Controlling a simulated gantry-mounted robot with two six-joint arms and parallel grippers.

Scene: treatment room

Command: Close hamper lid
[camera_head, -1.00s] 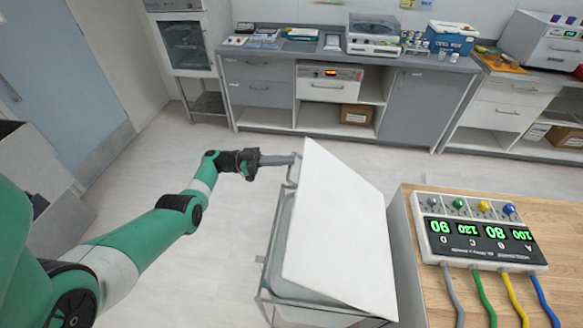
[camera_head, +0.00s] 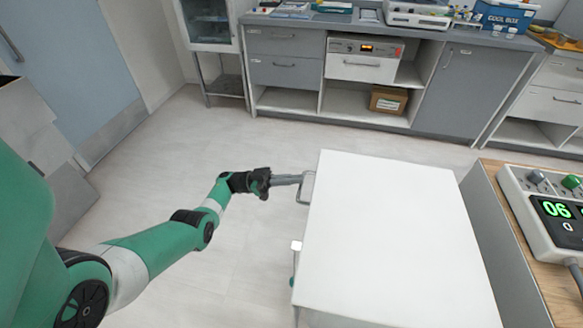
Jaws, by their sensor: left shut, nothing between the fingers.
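The hamper's white lid (camera_head: 395,240) lies in front of me, right of centre, and looks flat or nearly flat over the hamper. A metal loop handle (camera_head: 305,188) shows at its far left edge. The hamper's body is almost wholly hidden under the lid. My left gripper (camera_head: 287,180) is shut with nothing in it. Its tip is at the loop handle beside the lid's left edge; I cannot tell whether it touches. My right gripper is not in view.
A wooden-topped table (camera_head: 520,240) with a control box (camera_head: 550,215) stands close on the right. Grey and white counters (camera_head: 390,70) line the back. A blue door (camera_head: 70,60) is at the left. The floor (camera_head: 225,255) left of the hamper is clear.

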